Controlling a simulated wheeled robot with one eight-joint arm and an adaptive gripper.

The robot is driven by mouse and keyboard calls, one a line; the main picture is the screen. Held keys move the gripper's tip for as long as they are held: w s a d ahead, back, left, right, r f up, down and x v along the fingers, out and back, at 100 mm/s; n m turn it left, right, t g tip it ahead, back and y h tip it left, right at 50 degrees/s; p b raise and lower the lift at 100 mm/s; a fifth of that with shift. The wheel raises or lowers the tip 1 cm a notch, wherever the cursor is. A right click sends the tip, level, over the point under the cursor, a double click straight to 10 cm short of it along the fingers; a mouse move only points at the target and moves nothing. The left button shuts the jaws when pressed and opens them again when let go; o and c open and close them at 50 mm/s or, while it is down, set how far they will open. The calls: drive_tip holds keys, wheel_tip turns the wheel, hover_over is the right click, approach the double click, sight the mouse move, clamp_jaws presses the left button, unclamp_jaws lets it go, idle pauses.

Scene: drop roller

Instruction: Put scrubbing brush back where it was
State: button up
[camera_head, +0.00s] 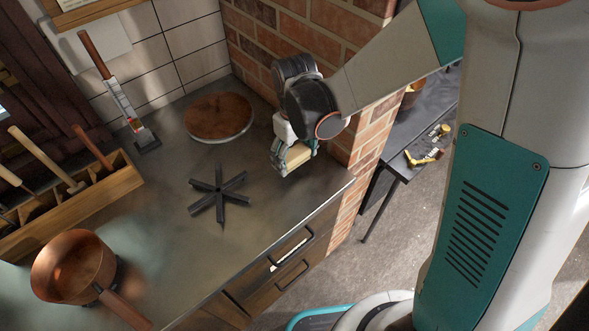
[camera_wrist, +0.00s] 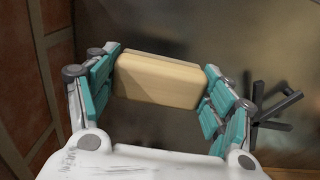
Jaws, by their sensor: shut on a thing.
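The scrubbing brush, a pale wooden block (camera_head: 297,155), is between the fingers of my gripper (camera_head: 291,160) near the right end of the counter. In the wrist view the brush (camera_wrist: 157,80) lies crosswise between the teal finger pads of my gripper (camera_wrist: 162,77), which is shut on its ends. Its bristles are hidden. I cannot tell its exact height above the counter. The brush's former place is not marked in either view.
The grey counter (camera_head: 165,215) has a black star-shaped trivet (camera_head: 218,192) left of my gripper and a round wooden board (camera_head: 219,116) behind. A copper pan (camera_head: 75,265), a wooden tool box (camera_head: 75,215) and a long-handled tool (camera_head: 122,103) stand left. A brick wall (camera_head: 290,35) rises behind.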

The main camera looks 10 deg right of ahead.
sight(295, 173)
drive_tip(key=shift+f+b, duration=1.45)
drive_tip(key=shift+f, duration=0.7)
drive_tip(key=shift+f, duration=0.1)
drive_tip(key=shift+f, duration=0.15)
drive_tip(key=o, duration=1)
wheel_tip(295, 173, up, 12)
drive_tip(key=p, duration=0.4)
drive_tip(key=shift+r, duration=0.25)
